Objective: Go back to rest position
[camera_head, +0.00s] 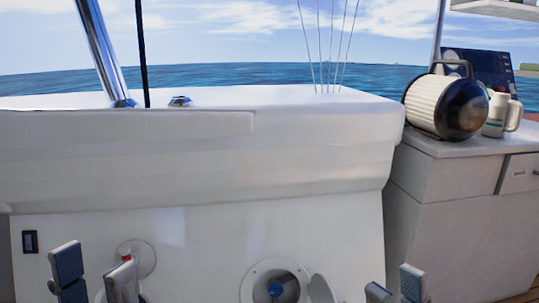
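My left gripper (95,272) shows at the bottom left, in front of the white hull wall. Its two blue-grey fingertips stand apart with nothing seen between them, near a round white fitting with a red top (138,256). My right gripper (396,287) shows at the bottom right, near the wall's right edge. Its fingertips are apart by a small gap, with nothing seen between them. Most of both grippers is cut off by the lower picture edge.
A round opening (258,282) with a blue part inside is set low in the white wall (210,230). A grey rounded piece (320,290) stands beside it. On the right counter (440,180) are a ribbed round appliance (428,103) and a white mug (496,115).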

